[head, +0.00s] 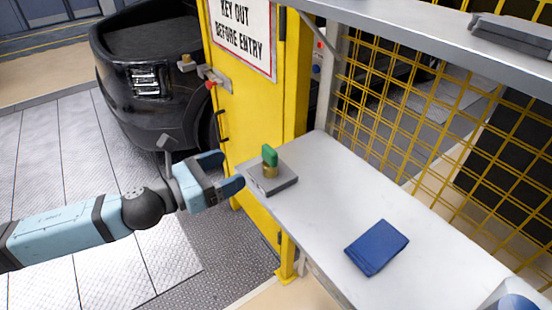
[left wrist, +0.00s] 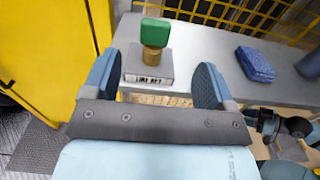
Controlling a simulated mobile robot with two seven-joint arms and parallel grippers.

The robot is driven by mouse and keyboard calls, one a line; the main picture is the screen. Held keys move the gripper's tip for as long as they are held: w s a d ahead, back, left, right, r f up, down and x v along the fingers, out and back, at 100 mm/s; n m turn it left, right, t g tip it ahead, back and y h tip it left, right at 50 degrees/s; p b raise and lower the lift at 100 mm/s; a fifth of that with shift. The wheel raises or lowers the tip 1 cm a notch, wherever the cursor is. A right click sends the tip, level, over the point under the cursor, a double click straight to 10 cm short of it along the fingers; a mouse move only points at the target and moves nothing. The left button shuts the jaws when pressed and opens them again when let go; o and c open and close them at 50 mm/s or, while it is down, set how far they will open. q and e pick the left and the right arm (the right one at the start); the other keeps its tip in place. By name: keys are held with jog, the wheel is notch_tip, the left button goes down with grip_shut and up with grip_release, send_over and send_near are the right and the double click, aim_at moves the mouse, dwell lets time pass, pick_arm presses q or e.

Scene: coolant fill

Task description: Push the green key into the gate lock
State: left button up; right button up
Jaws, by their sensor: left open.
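The green key (head: 269,153) stands upright in a brass cylinder (head: 270,171) on a small grey block (head: 284,182) at the shelf's near left corner. My left gripper (head: 226,172) is open and empty, just left of the block, its fingers pointing towards it. In the left wrist view the green key (left wrist: 155,32) shows ahead, between the two open fingers and beyond their tips; the block (left wrist: 148,78) bears a label. The gate lock (head: 211,82), with a red part, is on the yellow gate, behind and above the gripper.
The grey shelf (head: 335,185) holds a folded blue cloth (head: 377,247); a grey rounded object (left wrist: 310,64) stands at its right. An upper shelf (head: 420,32) and yellow mesh (head: 430,120) bound the space. The yellow gate (head: 255,115) stands behind, and a black car (head: 150,80) beyond it.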

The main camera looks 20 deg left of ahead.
aim_at(266, 151)
pick_arm(q)
jog(key=p+x, duration=0.1)
jog(key=x, duration=0.6)
jog(key=shift+w+d+p, duration=0.2)
jog(key=shift+d+p, duration=0.1)
jog(key=shift+p, duration=0.1)
jog(key=shift+w+d+r, duration=0.1)
jog(key=shift+w+d, duration=0.15)
jog(key=shift+w, duration=0.25)
jog(key=p+x, duration=0.1)
jog(key=x, duration=0.3)
jog(key=shift+w, duration=0.2)
jog(key=shift+c, duration=0.4)
jog(key=c, duration=0.9)
